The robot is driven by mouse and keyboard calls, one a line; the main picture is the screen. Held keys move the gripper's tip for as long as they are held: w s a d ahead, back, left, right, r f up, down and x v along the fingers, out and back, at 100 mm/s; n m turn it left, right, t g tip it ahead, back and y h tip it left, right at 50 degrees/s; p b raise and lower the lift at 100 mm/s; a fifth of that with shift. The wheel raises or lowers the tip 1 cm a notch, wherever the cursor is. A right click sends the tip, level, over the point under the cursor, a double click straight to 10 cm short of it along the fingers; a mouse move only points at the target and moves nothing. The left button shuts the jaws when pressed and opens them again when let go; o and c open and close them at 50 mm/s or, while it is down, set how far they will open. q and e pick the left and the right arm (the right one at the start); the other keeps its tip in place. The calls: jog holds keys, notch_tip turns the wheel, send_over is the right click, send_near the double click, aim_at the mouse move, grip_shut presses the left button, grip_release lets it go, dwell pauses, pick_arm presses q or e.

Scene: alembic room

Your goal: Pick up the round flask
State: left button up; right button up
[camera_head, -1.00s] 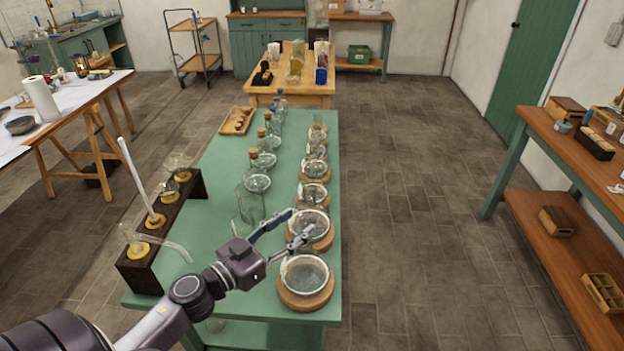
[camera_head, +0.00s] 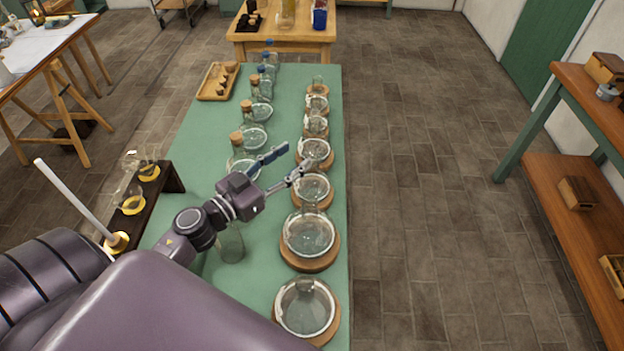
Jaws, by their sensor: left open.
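A row of clear round flasks on cork rings runs along the right side of the green table (camera_head: 205,150). The nearest is a large round flask (camera_head: 304,308); behind it stand another large round flask (camera_head: 309,236), a smaller round flask (camera_head: 312,188), and several more, including a round flask (camera_head: 315,150). I cannot tell which one the task names. My left gripper (camera_head: 294,158) is open, its fingers pointing away and right, over the table beside the smaller flasks. No flask is visibly held. Its arm hides part of the table's left side. My right gripper is not in view.
Cork-stoppered flasks (camera_head: 255,138) and bottles form a second row left of the round flasks. A wooden tray (camera_head: 218,82) lies at the far left corner. Floor (camera_head: 420,220) is clear to the right.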

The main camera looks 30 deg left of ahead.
aim_at(313, 157)
pick_arm(q)
jog(key=f, duration=0.2)
jog(key=w+f, duration=0.1)
jog(key=f, duration=0.1)
jog(key=w+f, duration=0.1)
jog(key=shift+w+d+f, duration=0.15)
jog(key=shift+d+f, duration=0.2)
jog(key=shift+f, duration=0.05)
jog(key=shift+w, duration=0.15)
jog(key=shift+w+d, duration=0.1)
jog(key=shift+w, duration=0.15)
jog(key=x, duration=0.3)
jog(key=shift+w, duration=0.15)
jog(key=shift+w+d, duration=0.2)
jog(key=shift+w, duration=0.3)
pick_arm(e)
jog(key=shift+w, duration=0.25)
pick_arm(q)
jog(key=shift+s, duration=0.1)
jog(key=shift+c, duration=0.5)
